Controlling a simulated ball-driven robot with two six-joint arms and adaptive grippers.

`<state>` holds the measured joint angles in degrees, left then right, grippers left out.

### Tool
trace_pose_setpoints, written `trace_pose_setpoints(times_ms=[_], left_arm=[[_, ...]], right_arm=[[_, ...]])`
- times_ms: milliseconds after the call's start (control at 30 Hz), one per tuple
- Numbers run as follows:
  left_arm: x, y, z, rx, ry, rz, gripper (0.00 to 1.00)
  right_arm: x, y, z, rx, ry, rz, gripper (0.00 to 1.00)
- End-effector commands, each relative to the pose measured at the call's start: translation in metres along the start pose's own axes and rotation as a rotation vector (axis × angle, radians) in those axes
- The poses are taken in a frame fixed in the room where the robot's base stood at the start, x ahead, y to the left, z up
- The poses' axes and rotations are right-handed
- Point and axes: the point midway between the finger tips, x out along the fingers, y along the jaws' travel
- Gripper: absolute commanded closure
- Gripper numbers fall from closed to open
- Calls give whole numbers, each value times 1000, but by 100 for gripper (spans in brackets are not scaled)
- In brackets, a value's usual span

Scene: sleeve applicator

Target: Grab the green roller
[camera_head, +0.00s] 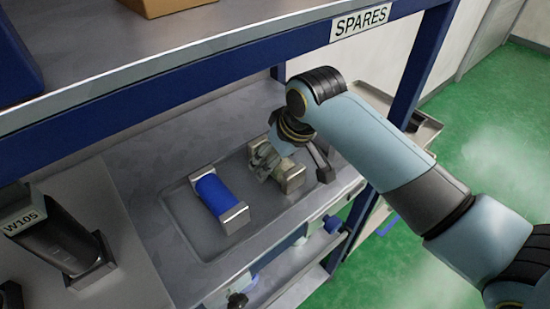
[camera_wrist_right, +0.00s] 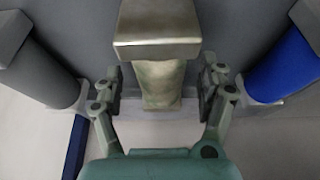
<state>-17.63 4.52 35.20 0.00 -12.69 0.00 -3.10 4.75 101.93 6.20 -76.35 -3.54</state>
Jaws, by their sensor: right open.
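A pale olive-beige roller (camera_wrist_right: 161,82) with a metal end block stands between the fingers of my right gripper (camera_wrist_right: 161,90) in the wrist view. The fingers are open, one on each side, with small gaps to the roller. No clearly green roller shows; this one's colour is dull. In the head view my right gripper (camera_head: 268,156) reaches down over this roller's place in the tray, covering much of it, and its end block (camera_head: 293,180) shows. My left gripper is not in view.
A blue roller (camera_head: 216,196) lies left of the gripper in the shallow tray (camera_head: 190,232). A dark grey roller (camera_head: 318,157) is close on the right. A shelf edge labelled SPARES (camera_head: 361,22) runs above. A black holder part (camera_head: 58,240) stands at left.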

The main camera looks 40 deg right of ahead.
Motion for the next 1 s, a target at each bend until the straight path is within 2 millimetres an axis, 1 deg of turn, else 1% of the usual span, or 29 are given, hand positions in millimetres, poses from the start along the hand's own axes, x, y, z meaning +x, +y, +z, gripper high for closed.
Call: trace_pose_setpoints(times_ms=[100, 233, 267, 600, 800, 833, 1000], left_arm=[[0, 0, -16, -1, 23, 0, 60], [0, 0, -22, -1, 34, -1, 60], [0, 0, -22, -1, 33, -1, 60], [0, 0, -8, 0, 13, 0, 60], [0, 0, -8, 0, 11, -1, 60], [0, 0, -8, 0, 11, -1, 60], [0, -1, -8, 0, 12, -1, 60]], right_arm=[[3, 0, 0, 0, -1, 0, 25], [3, 0, 1, -1, -1, 0, 25], [3, 0, 0, -1, -1, 0, 28], [3, 0, 0, -1, -1, 0, 72], [3, 0, 0, -1, 0, 0, 98], [3, 0, 0, -1, 0, 0, 100], [2, 0, 0, -1, 2, 1, 100]])
